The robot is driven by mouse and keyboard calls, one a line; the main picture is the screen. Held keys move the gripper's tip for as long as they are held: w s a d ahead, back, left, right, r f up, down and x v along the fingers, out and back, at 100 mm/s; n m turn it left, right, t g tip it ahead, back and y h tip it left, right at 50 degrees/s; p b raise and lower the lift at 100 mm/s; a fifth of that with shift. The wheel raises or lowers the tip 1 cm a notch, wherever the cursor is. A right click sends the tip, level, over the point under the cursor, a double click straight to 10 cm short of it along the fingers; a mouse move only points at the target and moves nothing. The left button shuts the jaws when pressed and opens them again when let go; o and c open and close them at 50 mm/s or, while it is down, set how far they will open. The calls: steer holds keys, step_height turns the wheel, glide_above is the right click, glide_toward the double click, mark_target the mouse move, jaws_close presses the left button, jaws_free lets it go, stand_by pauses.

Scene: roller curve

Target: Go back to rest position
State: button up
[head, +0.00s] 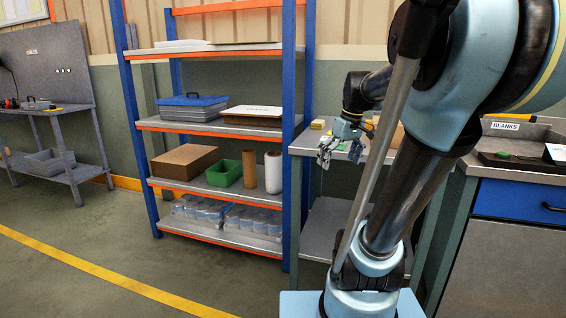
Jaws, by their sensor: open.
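My gripper (325,153) shows in the head view near the middle right, at the end of my folded arm. It is open, and nothing shows between its fingers. It hangs at the front left of a grey side table (305,147), near the table's top. I cannot tell whether it is over the top or in front of it. My arm's thick links cover much of the right half of the view.
A blue and orange shelf rack (175,125) stands left of my gripper, holding boxes and a green bin (224,174). A blue-drawer workbench (500,199) is at the right. A grey bench (60,110) stands far left. The floor (75,245) at front left is clear.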

steer(key=s+f+m+h, duration=0.1)
steer(key=s+f+m, duration=0.4)
steer(key=s+f, duration=1)
steer(key=shift+s+d+f+m+t+h, duration=0.2)
steer(key=shift+d+f+m+t+h, duration=0.15)
steer(key=shift+f, duration=0.45)
steer(key=shift+w+f, duration=0.2)
steer(key=shift+w, duration=0.25)
